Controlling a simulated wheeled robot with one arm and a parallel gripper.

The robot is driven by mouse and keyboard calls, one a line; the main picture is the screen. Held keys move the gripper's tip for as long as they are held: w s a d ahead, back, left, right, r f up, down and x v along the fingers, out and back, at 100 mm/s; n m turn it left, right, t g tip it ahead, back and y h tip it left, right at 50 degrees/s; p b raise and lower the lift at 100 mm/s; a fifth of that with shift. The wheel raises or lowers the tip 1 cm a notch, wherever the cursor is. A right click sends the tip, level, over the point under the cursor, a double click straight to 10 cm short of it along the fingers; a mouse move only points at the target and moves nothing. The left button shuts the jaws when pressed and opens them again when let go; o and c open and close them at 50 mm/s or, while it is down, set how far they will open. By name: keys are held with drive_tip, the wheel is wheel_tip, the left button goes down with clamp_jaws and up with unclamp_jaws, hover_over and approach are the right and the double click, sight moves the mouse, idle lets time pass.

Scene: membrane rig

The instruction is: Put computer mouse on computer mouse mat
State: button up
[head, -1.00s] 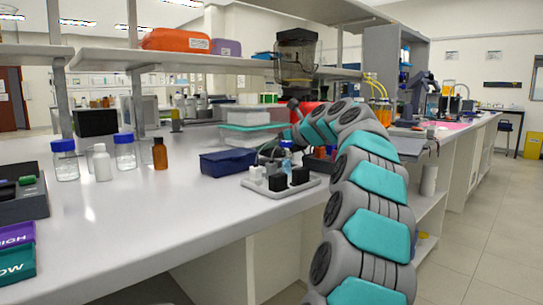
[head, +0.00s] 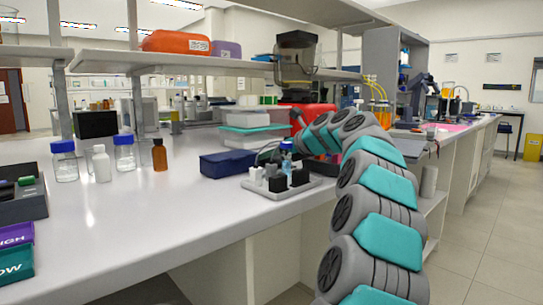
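I cannot make out a computer mouse or a computer mouse mat in the head view. My grey and teal arm rises from the bottom right and bends left over the front edge of the bench (head: 150,225). Its far end goes behind its own links, near a red object (head: 318,115) and a pale tray (head: 262,190). My gripper is not distinguishable there, so I cannot see whether it holds anything.
The pale tray carries small black and white blocks and a blue item. A dark blue case (head: 228,164) lies left of it. Bottles, including a brown bottle (head: 160,155), stand farther left. The front middle of the bench is clear. A pink sheet (head: 455,127) lies farther right.

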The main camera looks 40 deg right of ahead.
drive_tip(key=v, duration=1)
drive_tip(key=shift+s+r, duration=0.1)
drive_tip(key=shift+s, duration=0.4)
